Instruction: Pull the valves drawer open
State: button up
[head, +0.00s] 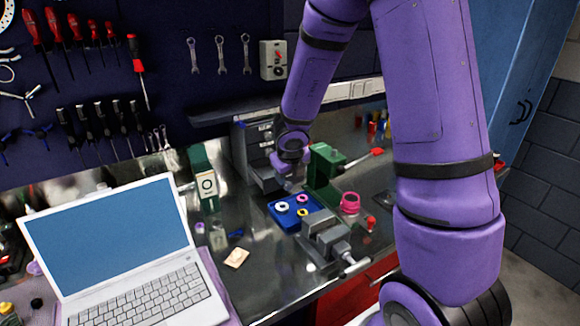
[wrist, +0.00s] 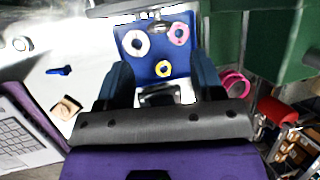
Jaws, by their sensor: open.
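A small grey drawer cabinet (head: 240,155) stands on the bench against the back wall. Small pale labels show on its drawer fronts (head: 265,128), but they are too small to read, so I cannot tell which drawer is the valves one. My gripper (head: 287,184) is in front of the cabinet's right side, partly hiding its lower part. In the wrist view my gripper (wrist: 163,78) points down with its two dark fingers apart and nothing between them. I see no contact with a drawer. The cabinet is not clearly visible in the wrist view.
A blue tray (head: 278,207) with several rings lies below my gripper; it also shows in the wrist view (wrist: 144,68). A green tool (head: 325,165), a pink ring (head: 350,203) and a grey vise (head: 325,238) stand close by. A laptop (head: 105,240) is at left.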

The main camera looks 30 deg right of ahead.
jog(key=shift+v, duration=1.6)
jog(key=s+a+r+n+t+y, duration=0.2)
jog(key=a+r+n+t+y, duration=0.35)
jog(key=r+n, duration=0.9)
jog(key=s+a+r+n+g, duration=0.2)
jog(key=s+a+r+n, duration=0.4)
jog(key=s+n, duration=0.4)
jog(key=s+d+n+g+h, duration=0.1)
jog(key=s+d+n, duration=0.1)
jog(key=s+n, duration=0.3)
jog(key=s+d+r+n+g+h, duration=0.1)
jog(key=s+d+n+g+h, duration=0.1)
jog(key=s+n, duration=0.4)
jog(key=s+d, duration=0.1)
jog(key=s, duration=0.3)
jog(key=shift+s+d+r, duration=0.15)
jog(key=shift+s+d, duration=0.05)
jog(key=shift+d, duration=0.05)
